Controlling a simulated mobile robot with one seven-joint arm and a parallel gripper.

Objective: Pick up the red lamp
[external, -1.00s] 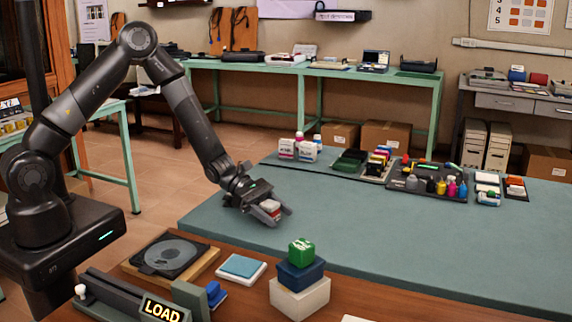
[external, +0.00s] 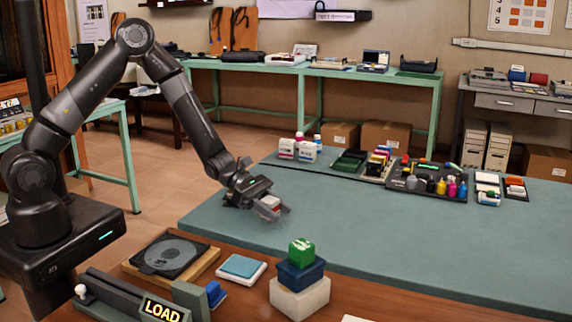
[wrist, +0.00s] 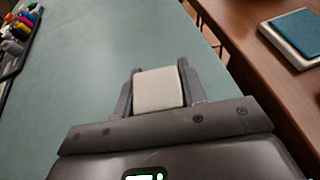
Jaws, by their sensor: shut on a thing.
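The wrist view shows the block's pale flat face (wrist: 159,88) between the two fingers of my gripper (wrist: 157,88). No other thing in view is clearly a red lamp.
The green tabletop (external: 400,240) is clear around my gripper. Bottles (external: 297,148) and a dark tray of coloured items (external: 425,185) stand along its far side. On the wooden counter are a stack of boxes (external: 300,277), a blue-topped pad (external: 242,267) and a disc case (external: 172,256).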

